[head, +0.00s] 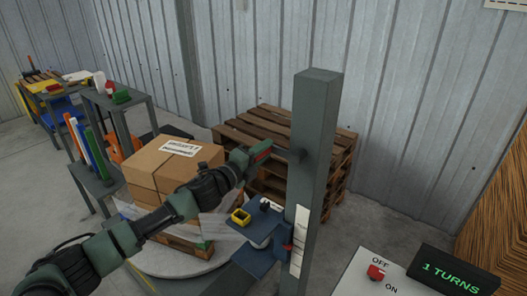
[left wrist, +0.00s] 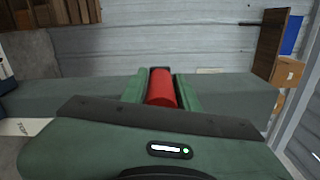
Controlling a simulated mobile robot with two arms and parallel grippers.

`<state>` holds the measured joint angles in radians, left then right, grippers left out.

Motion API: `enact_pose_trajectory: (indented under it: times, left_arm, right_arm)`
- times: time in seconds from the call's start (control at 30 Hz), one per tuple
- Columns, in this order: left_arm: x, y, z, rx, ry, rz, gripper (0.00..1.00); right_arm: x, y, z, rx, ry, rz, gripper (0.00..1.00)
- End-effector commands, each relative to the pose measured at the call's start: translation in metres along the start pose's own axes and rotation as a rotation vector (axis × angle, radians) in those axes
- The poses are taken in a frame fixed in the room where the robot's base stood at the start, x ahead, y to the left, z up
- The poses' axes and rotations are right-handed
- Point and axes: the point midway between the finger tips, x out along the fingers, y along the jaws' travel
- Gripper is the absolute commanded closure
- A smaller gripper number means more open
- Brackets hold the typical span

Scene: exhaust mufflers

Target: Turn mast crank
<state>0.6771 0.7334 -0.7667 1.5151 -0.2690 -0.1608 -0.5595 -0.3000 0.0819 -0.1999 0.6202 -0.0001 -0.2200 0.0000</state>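The grey-green square mast (head: 318,140) stands upright right of centre in the head view. The crank's red handle (head: 262,152) is on its left side, joined to a dark crank arm (head: 285,153) at the mast. My left gripper (head: 255,157) reaches in from the left and is at the handle. In the left wrist view the red handle (left wrist: 161,90) lies between the two green fingers, which appear closed against its sides. A blue carriage (head: 268,240) sits low on the mast. A black display (head: 455,272) reads "1 TURNS". My right gripper is not in view.
A red switch (head: 376,272) sits between OFF and ON labels on a pale panel. Cardboard boxes (head: 172,168) stand on a pallet and round turntable (head: 180,262) below my left arm. Stacked wooden pallets (head: 262,125) stand behind the mast, near the corrugated wall.

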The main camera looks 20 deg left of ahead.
Motion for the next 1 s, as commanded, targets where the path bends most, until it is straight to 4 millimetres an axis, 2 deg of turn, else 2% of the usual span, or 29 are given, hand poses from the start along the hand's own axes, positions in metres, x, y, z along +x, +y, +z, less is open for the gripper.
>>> enact_pose_trajectory:
  times: [0.03, 0.07, 0.47, 0.8, 1.0]
  left_arm:
    - [-0.001, 0.006, -0.003, 0.002, 0.005, 0.009, 0.57]
    - [-0.001, 0.006, -0.003, 0.002, 0.005, 0.008, 0.51]
    - [-0.006, 0.003, -0.001, -0.003, 0.002, 0.002, 0.51]
    - [-0.057, 0.007, -0.002, 0.000, 0.004, 0.007, 0.51]
    - [-0.076, 0.005, -0.002, -0.001, 0.003, 0.005, 0.51]
  right_arm:
    - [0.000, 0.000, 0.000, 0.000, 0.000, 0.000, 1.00]
    - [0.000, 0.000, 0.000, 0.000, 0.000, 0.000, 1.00]
    - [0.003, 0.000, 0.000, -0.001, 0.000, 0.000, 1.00]
    - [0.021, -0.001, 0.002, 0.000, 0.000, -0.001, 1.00]
    - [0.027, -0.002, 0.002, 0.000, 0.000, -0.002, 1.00]
